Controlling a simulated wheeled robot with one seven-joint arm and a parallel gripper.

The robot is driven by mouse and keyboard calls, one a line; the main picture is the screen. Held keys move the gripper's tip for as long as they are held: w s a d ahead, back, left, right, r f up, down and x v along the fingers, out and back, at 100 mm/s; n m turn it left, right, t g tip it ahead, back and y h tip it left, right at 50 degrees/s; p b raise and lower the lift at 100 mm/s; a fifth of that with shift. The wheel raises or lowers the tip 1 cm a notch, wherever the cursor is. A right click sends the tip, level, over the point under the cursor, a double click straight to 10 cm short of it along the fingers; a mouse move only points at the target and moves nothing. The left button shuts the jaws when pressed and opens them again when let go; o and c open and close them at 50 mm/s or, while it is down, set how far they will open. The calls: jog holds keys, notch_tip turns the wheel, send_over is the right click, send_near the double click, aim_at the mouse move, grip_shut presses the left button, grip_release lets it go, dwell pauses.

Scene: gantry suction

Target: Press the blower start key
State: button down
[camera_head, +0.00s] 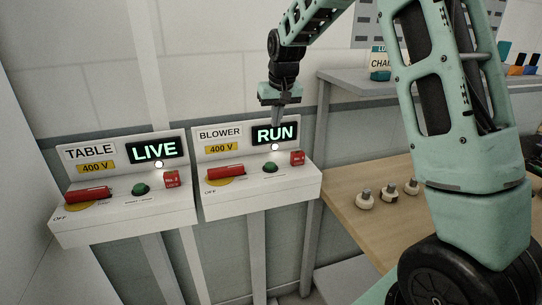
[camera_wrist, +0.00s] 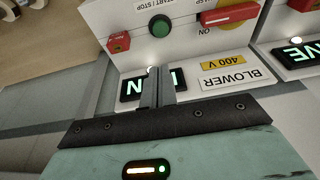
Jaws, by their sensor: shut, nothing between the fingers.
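The blower box (camera_head: 263,190) stands on a post, right of the table box. Its display (camera_head: 275,134) reads RUN with a white lamp lit below it. The green start key (camera_head: 269,167) sits on its top face, between a red rotary handle (camera_head: 222,172) and a red lock tag (camera_head: 297,158). The key also shows in the wrist view (camera_wrist: 161,27). My gripper (camera_head: 277,122) is shut and empty, above and in front of the blower display. In the wrist view its fingertips (camera_wrist: 152,72) overlap the display and lie apart from the green key.
The table box (camera_head: 120,215) on the left reads LIVE and has its own red handle, green key and red tag. A wooden bench (camera_head: 350,215) with several small knob-like parts is at right. A grey shelf (camera_head: 365,88) is above it.

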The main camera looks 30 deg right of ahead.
aim_at(271, 163)
jog(key=shift+f, duration=0.1)
jog(key=p+x, duration=0.1)
jog(key=x, duration=0.3)
jog(key=p+x, duration=0.2)
jog(key=x, duration=0.2)
jog(key=s+p+x, duration=0.1)
jog(key=x, duration=0.3)
jog(key=shift+w+a+f, duration=0.1)
jog(key=shift+a+f, duration=0.15)
jog(key=shift+f, duration=0.7)
